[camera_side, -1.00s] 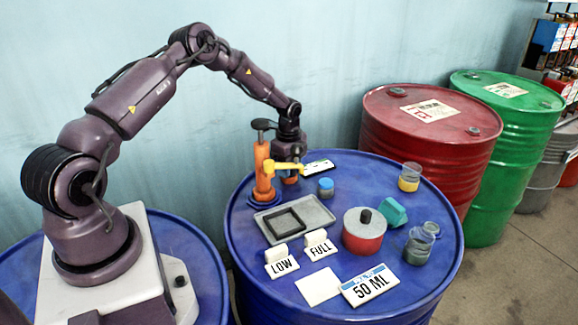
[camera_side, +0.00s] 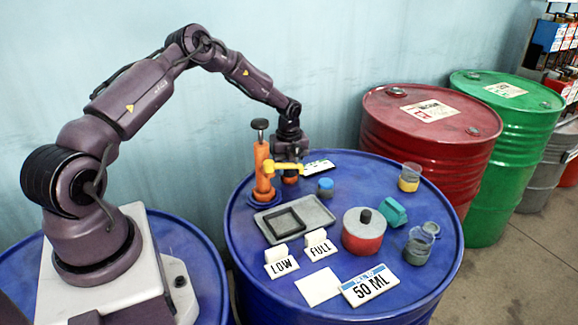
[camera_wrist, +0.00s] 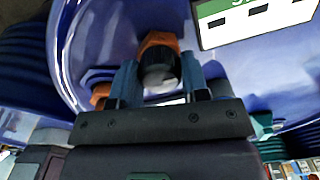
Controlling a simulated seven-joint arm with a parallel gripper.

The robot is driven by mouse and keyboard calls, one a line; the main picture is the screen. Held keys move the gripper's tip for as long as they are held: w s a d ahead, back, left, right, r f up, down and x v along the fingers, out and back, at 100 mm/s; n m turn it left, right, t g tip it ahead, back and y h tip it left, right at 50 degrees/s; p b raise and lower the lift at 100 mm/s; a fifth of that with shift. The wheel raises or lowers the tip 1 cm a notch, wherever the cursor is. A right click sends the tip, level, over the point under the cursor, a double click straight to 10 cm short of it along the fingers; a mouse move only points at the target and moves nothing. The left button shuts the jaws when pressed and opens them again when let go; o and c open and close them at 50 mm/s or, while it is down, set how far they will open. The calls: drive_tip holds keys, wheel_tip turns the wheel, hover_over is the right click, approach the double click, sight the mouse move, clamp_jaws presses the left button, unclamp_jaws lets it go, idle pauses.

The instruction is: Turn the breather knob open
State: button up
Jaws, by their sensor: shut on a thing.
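The breather knob (camera_wrist: 160,72) is a dark ribbed knob with an orange part beside it, seen between my fingers in the wrist view. My gripper (camera_wrist: 160,88) points down and is shut on the knob, one blue-grey finger on each side. In the side view my gripper (camera_side: 289,160) is low over the blue drum's far left part, behind the yellow spout of the orange pump (camera_side: 263,172). A small orange-red part (camera_side: 290,179) shows under it; the knob itself is mostly hidden there.
The pump with its black top stands close left of my gripper. A white-and-green card (camera_side: 319,167) and a blue-capped jar (camera_side: 326,188) are close right. A grey tray (camera_side: 318,211), a red pot (camera_side: 362,238) and cups (camera_side: 409,179) stand nearer the front and right.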

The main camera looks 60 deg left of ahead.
idle(0.4)
drive_tip(key=o, duration=0.9)
drive_tip(key=shift+r, duration=0.1)
wheel_tip(320, 180, up, 13)
drive_tip(key=shift+f, duration=0.1)
